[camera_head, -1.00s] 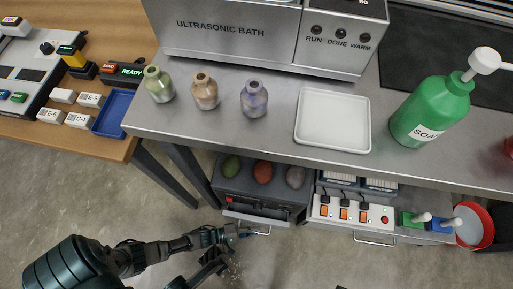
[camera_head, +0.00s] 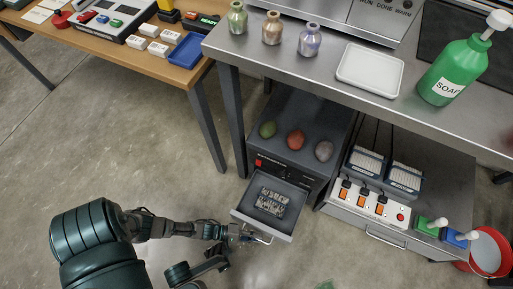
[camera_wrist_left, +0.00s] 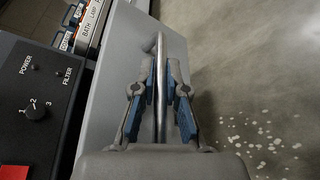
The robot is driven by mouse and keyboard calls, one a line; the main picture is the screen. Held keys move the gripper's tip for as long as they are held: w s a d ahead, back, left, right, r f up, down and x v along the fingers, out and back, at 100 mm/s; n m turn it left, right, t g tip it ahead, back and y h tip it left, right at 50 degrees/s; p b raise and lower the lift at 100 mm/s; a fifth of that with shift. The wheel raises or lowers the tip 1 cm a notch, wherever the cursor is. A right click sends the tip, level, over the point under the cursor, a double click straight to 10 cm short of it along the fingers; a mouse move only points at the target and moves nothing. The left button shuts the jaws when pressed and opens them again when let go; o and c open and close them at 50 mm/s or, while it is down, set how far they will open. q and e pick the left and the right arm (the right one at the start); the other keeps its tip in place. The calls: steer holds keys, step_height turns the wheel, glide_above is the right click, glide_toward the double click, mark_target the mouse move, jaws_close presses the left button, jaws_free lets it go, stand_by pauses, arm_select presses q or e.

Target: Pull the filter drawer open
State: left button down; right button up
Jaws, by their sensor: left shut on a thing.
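The filter drawer (camera_head: 280,216) sticks out from the dark grey unit (camera_head: 282,142) under the bench, and a filter piece (camera_head: 271,201) lies inside it. My left gripper (camera_head: 247,236) is at the drawer's front. In the left wrist view its blue-padded fingers (camera_wrist_left: 161,92) are shut on the metal bar handle (camera_wrist_left: 160,55), one on each side. The unit's panel (camera_wrist_left: 32,100) with a knob and the words POWER and FILTER shows at the left of that view. My right gripper does not show.
Three egg-shaped stones (camera_head: 296,139) sit on the unit. A power strip (camera_head: 366,203) and a second drawer handle (camera_head: 385,238) are to its right. A red bucket (camera_head: 487,254) stands at far right. A table leg (camera_head: 207,125) is to the left; the floor in front is clear.

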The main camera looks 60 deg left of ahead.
arm_select(q)
steer(key=c, duration=1.6)
jaws_free()
steer(key=shift+a+f, duration=0.2)
steer(key=shift+c, duration=0.2)
steer(key=o, duration=0.4)
steer(key=shift+o, duration=0.2)
steer(key=shift+d+r, duration=0.2)
step_height(320, 180, up, 10)
steer(key=shift+f, duration=0.15)
steer(key=shift+a, duration=0.1)
